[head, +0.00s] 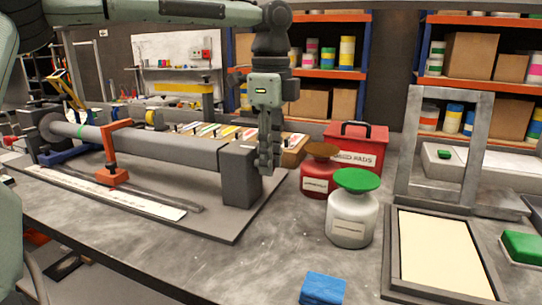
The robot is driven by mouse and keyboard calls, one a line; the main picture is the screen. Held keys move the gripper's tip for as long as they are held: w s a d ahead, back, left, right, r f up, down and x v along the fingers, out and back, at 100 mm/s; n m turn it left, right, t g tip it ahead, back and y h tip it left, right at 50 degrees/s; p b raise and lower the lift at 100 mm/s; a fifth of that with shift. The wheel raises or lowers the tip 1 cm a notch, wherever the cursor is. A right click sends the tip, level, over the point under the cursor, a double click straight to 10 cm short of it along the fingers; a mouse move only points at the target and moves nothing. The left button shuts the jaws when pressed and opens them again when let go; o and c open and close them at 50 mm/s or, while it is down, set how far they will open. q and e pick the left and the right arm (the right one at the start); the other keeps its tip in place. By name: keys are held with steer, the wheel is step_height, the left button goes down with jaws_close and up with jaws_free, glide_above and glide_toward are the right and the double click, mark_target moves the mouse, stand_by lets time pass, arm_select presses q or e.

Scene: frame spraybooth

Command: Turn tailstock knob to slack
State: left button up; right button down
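A long grey tube (160,142) lies in a fixture on a grey base plate (215,221). A dark grey upright block (239,176), which looks like the tailstock, stands at the tube's right end. My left gripper (267,168) points down at the block's right side, its fingers close against or just in front of the block's edge. Its fingers are seen nearly edge-on, so I cannot tell whether they are open or shut. No tailstock knob can be made out; the gripper covers that side of the block. My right gripper is out of view.
An orange clamp bracket (113,172) and a ruler strip (105,193) are by the tube. To the right stand a red pot (318,182), a green-lidded jar (351,217) and a red box (360,145). A blue block (323,289) lies in front. Bare bench lies between.

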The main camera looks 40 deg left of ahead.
arm_select(q)
jaws_close()
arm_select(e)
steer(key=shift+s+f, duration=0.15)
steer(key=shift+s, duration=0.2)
arm_select(q)
steer(key=shift+s+t, duration=0.1)
steer(key=shift+t, duration=0.2)
